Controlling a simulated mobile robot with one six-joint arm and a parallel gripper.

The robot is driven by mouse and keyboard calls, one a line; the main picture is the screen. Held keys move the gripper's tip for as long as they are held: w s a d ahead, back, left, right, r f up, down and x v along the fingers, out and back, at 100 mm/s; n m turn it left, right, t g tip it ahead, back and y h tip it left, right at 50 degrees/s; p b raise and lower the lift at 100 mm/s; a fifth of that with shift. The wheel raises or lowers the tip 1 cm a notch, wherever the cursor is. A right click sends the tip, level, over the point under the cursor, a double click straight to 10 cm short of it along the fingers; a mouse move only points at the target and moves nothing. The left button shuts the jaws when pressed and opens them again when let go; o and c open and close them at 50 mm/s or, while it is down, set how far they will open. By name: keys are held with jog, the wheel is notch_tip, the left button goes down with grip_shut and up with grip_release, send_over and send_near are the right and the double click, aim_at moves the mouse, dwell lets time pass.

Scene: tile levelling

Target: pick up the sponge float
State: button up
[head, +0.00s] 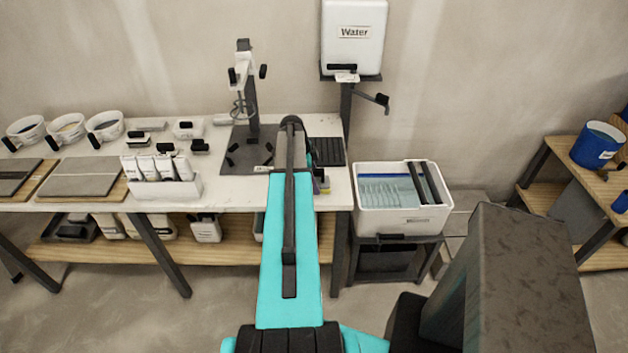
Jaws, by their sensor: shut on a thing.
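My arm reaches from the bottom of the head view up over the worktable (235,195). Its far end hides my gripper, so I see neither the fingers nor anything between them. I cannot pick out the sponge float for certain. Several small pieces with black handles or tops lie on the table left of my arm, such as a flat one (148,126) at the back.
A dark stand (253,105) rises behind my arm. A white water tank (352,38) with a tap is on a post. A white tub (402,215) stands right of the table. White buckets (104,124), tiles (84,178) and a tray of white bottles (163,189) occupy the left.

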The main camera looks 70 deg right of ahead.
aim_at(314, 173)
jog(key=shift+r, duration=0.1)
jog(key=shift+r+b, duration=0.85)
jog(key=shift+r, duration=0.45)
jog(key=shift+a+r, duration=0.15)
jog(key=shift+r, duration=0.2)
jog(key=w+a+b, duration=0.1)
jog(key=a+b, duration=0.1)
jog(key=a, duration=0.5)
jog(key=w+a+r+b, duration=0.1)
jog(key=a+b, duration=0.2)
jog(key=a, duration=0.5)
jog(key=shift+w+a+r, duration=0.25)
jog(key=shift+w, duration=0.05)
jog(key=shift+w, duration=0.1)
